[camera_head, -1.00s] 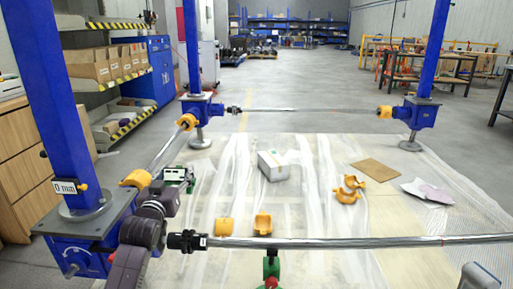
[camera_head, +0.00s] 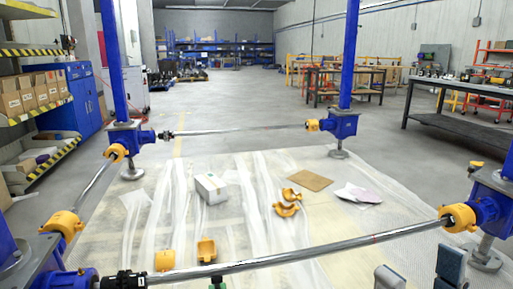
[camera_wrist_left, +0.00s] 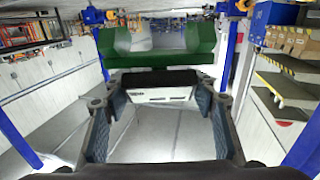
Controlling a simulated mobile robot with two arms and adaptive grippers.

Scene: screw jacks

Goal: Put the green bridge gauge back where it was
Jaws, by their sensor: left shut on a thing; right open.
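The green bridge gauge (camera_wrist_left: 160,45) fills the top middle of the left wrist view, with a dark block and a pale lettered panel below its green body. My left gripper (camera_wrist_left: 160,92) is shut on it, the fingers standing well apart on either side.
Blue screw jacks (camera_head: 341,124) with posts are joined by steel shafts and orange couplings (camera_head: 458,218). A green-topped piece (camera_head: 217,283) shows under the front shaft. A white box (camera_head: 211,188), loose orange covers (camera_head: 286,209) and cardboard (camera_head: 310,181) lie on the plastic sheet.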

